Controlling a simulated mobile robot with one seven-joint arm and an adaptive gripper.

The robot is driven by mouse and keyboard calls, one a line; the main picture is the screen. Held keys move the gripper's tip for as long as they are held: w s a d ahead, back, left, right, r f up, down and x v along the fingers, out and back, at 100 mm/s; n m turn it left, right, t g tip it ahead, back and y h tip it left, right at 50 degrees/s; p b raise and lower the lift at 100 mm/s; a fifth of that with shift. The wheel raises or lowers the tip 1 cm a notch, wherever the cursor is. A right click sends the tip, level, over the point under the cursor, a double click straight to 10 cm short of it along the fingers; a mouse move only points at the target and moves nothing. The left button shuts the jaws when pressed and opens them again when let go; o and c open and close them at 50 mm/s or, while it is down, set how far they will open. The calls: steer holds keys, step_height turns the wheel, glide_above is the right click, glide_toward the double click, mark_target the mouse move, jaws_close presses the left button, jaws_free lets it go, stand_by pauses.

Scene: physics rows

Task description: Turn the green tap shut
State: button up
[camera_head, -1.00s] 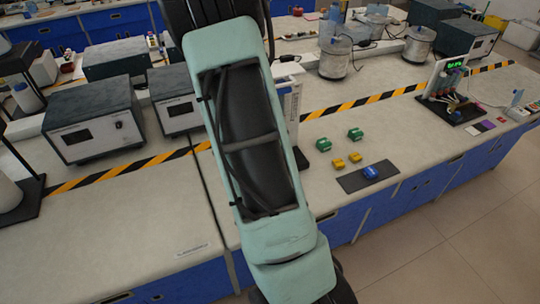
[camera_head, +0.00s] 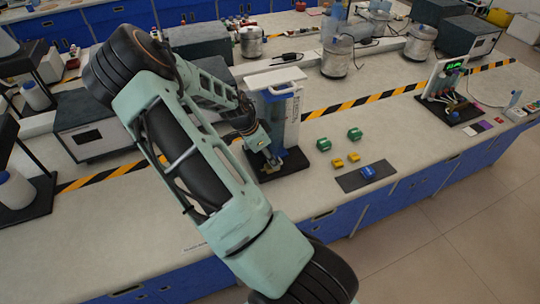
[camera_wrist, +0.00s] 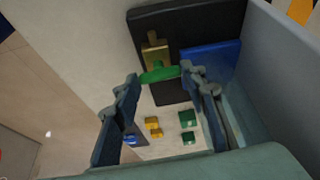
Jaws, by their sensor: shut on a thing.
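The green tap handle (camera_wrist: 160,75) shows in the wrist view, on a brass fitting (camera_wrist: 155,52) above a black base (camera_wrist: 200,22). My gripper (camera_wrist: 161,80) has its fingertips on either side of the green handle and is shut on it. In the head view my gripper (camera_head: 272,160) is low at the front of a white upright apparatus (camera_head: 283,108), which stands on a black base (camera_head: 291,165). The tap cannot be made out there, behind my gripper. I cannot tell the handle's exact turn angle.
Green blocks (camera_head: 354,134) and yellow blocks (camera_head: 353,157) lie right of the apparatus. A dark mat (camera_head: 350,183) bears a blue block (camera_head: 368,172). A grey instrument (camera_head: 92,140) stands at left. The bench front is mostly clear.

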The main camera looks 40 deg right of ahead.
steer(key=shift+w+m, duration=0.1)
steer(key=shift+m, duration=0.4)
steer(key=o, duration=1.2)
steer(key=shift+c, duration=0.2)
steer(key=v, duration=1.2)
steer(key=shift+w+d, duration=0.1)
steer(key=shift+w, duration=0.1)
